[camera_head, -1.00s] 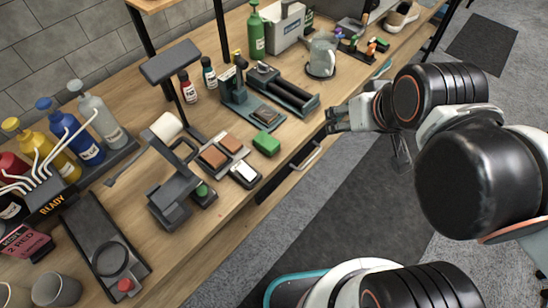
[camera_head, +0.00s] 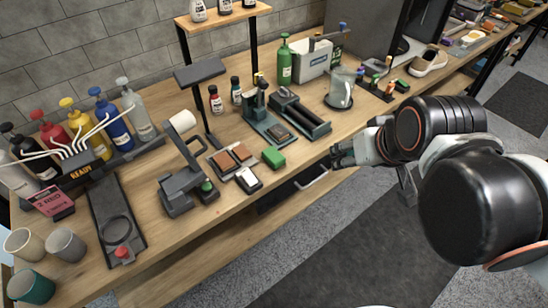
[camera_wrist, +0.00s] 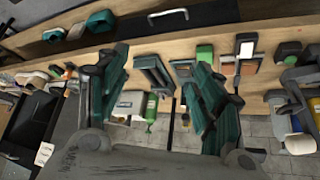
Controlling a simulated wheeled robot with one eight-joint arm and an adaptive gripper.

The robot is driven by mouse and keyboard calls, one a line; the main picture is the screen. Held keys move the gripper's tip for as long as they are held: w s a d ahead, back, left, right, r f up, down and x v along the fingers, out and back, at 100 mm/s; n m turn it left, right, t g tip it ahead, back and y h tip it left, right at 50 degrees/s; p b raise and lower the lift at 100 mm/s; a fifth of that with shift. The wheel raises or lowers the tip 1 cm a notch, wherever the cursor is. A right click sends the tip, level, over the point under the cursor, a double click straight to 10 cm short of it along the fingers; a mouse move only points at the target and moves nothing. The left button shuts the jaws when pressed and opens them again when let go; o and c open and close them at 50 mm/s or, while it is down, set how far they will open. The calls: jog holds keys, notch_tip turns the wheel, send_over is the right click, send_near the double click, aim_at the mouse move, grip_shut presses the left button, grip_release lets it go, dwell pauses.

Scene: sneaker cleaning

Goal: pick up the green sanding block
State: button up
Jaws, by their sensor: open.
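The green sanding block (camera_head: 273,157) lies on the wooden bench near its front edge, to the right of the brown blocks and a white-topped block.
A tray with brown blocks (camera_head: 231,159) and a white-topped block (camera_head: 248,179) are left of the green block. A grey clamp-like device (camera_head: 287,115) stands behind it. A green bottle (camera_head: 285,63) and glass jug (camera_head: 341,88) stand further back. A drawer handle (camera_head: 312,177) juts from the front.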

jog(key=w+a+n+g+y+p, duration=0.1)
jog(key=w+a+n+g+p, duration=0.2)
jog(key=w+a, duration=0.5)
jog(key=n+g+p, duration=0.1)
jog(key=n+p, duration=0.2)
send_near(274, 155)
jog(key=b+x, duration=0.3)
jog(key=x, duration=0.1)
jog(key=shift+w, duration=0.25)
jog(key=shift+b+x, duration=1.4)
jog(key=shift+x, duration=1.25)
jog(key=shift+s, duration=0.2)
jog(key=shift+c, duration=0.6)
jog(key=c, duration=1)
